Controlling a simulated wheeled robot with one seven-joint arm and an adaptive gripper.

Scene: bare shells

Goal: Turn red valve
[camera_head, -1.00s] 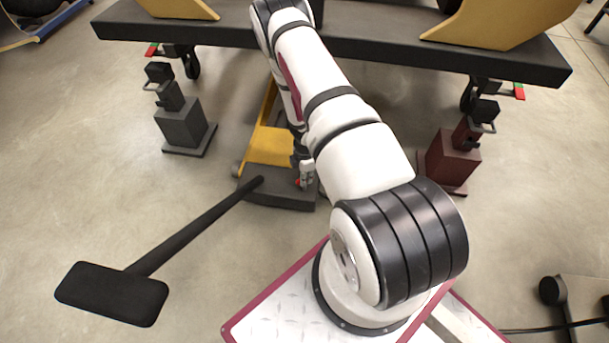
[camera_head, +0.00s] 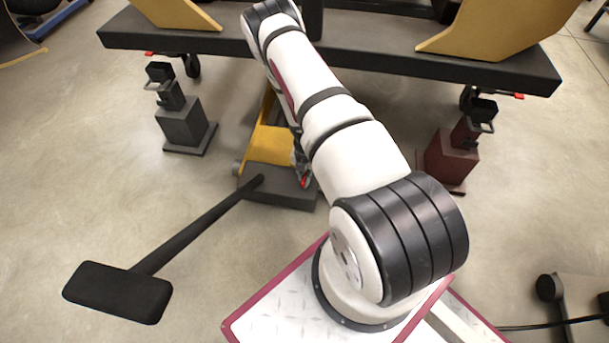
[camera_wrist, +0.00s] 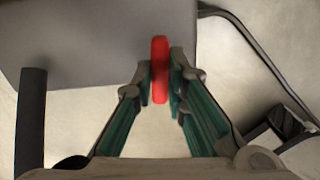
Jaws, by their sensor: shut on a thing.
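The red valve (camera_wrist: 160,70) is a narrow upright red piece between my fingertips in the wrist view. My gripper (camera_wrist: 160,86) is shut on it, with one green-sided finger on each side. In the head view a small red spot of the valve (camera_head: 304,182) shows at the black front end of the yellow and black jack (camera_head: 268,147). My gripper there (camera_head: 301,168) is small and partly hidden by my arm, so the contact shows only in the wrist view.
A long black handle with a wide pad (camera_head: 118,292) reaches out front left. A dark platform (camera_head: 370,60) spans the back. A grey stand (camera_head: 184,125) is at left, a dark red stand (camera_head: 452,155) at right. Floor between the handle and left stand is clear.

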